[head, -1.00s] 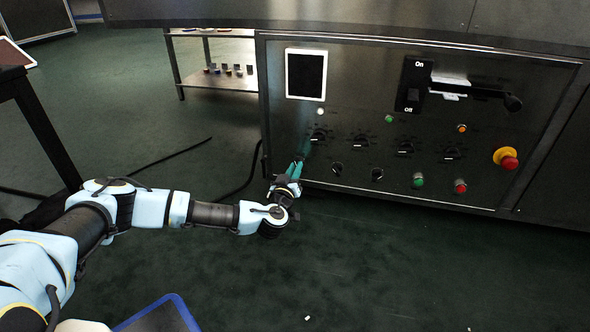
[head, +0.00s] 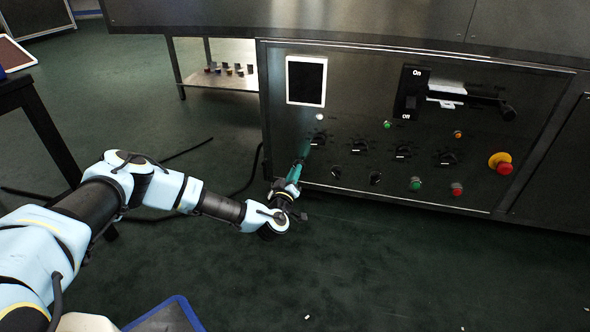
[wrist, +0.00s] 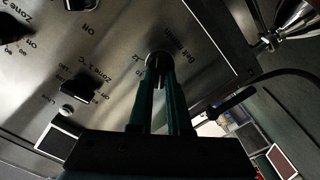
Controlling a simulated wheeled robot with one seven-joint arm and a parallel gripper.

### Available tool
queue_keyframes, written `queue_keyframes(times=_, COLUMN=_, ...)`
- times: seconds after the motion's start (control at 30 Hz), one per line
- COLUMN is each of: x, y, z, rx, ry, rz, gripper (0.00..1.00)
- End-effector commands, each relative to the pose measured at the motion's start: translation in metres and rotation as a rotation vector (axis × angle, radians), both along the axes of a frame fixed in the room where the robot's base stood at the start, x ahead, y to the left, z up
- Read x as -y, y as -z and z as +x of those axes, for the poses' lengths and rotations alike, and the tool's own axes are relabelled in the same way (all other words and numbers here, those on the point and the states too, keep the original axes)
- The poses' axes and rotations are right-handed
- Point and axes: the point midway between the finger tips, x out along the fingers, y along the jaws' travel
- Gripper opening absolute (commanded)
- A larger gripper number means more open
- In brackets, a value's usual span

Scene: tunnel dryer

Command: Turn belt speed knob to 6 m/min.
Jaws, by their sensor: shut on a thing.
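The belt speed knob (wrist: 158,60) is a small dark knob on the metal control panel, with a partly readable "m/min" label beside it in the wrist view. My gripper (wrist: 160,72) has its two green fingers on either side of the knob, shut on it. The fingers cover much of the knob, and I cannot read its pointer or setting. In the head view my gripper (head: 299,164) reaches the panel's lower left, and the knob is hidden behind the fingers.
The Zone 1 knob (head: 318,139) is just above my gripper. A small selector knob (head: 336,172) is close on the right. A red emergency button (head: 504,168) is at the panel's right. A dark cable (head: 246,178) runs on the floor left of the panel. The floor in front is mostly clear.

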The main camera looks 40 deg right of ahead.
Motion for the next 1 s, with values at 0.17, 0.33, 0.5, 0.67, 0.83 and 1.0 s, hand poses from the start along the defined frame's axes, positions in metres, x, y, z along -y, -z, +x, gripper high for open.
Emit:
queue_keyframes(times=0.17, x=-0.0005, y=0.0007, z=0.0008, rx=-0.114, ry=-0.001, rz=-0.075, gripper=0.0)
queue_keyframes(times=0.33, x=-0.0008, y=0.0014, z=0.0013, rx=-0.203, ry=-0.001, rz=-0.132, gripper=0.0)
queue_keyframes(times=0.5, x=-0.001, y=0.0018, z=0.0014, rx=-0.263, ry=-0.001, rz=-0.17, gripper=0.0)
queue_keyframes(times=0.67, x=-0.0011, y=0.0019, z=0.0015, rx=-0.293, ry=-0.001, rz=-0.188, gripper=0.0)
queue_keyframes(times=0.83, x=-0.0011, y=0.002, z=0.0015, rx=-0.305, ry=-0.001, rz=-0.196, gripper=0.0)
queue_keyframes(times=1.0, x=-0.001, y=0.002, z=0.0014, rx=-0.305, ry=-0.001, rz=-0.196, gripper=0.0)
